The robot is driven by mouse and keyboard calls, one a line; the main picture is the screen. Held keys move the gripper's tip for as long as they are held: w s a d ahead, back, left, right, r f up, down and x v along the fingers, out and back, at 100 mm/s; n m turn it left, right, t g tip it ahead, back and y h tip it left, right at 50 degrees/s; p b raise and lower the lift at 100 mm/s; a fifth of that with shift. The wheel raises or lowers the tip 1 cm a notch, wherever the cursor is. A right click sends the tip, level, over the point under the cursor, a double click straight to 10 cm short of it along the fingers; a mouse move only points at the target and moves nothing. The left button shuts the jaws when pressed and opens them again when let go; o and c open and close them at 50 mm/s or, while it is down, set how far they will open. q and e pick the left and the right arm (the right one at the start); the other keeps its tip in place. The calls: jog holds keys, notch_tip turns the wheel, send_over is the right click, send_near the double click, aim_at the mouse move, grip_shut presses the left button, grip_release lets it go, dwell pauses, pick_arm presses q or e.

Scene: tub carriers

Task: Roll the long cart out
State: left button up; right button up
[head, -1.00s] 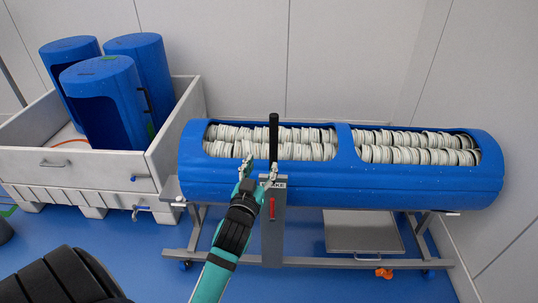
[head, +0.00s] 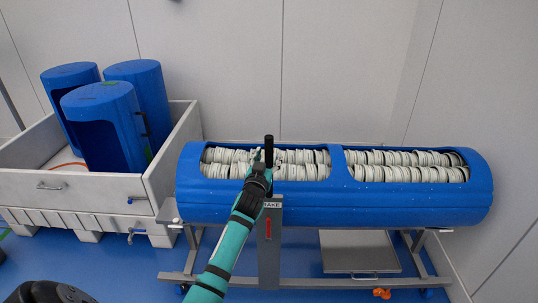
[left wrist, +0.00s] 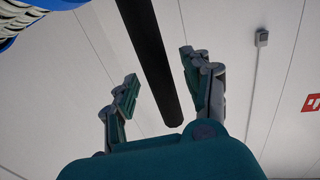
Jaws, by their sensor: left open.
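The long cart is a blue horizontal tub (head: 400,205) on a grey wheeled frame (head: 210,281), with two openings full of white ring-like pieces (head: 405,167). A grey post (head: 268,245) with a brake label and a red part stands at its front. A black upright lever (head: 268,146) rises from the post; it also shows in the left wrist view (left wrist: 148,50). My left gripper (head: 264,157) is at the lever. In the left wrist view its fingers (left wrist: 160,75) are apart on either side of the lever, with gaps visible. My right gripper is not in view.
A white crate (head: 80,190) at the left holds 3 upright blue tubs (head: 105,125). A grey panel (head: 358,253) sits low in the cart frame, near an orange piece (head: 382,293). Walls stand close behind and right of the cart.

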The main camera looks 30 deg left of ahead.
pick_arm(q)
jog(key=shift+x, duration=0.8)
jog(key=shift+r, duration=0.1)
grip_shut()
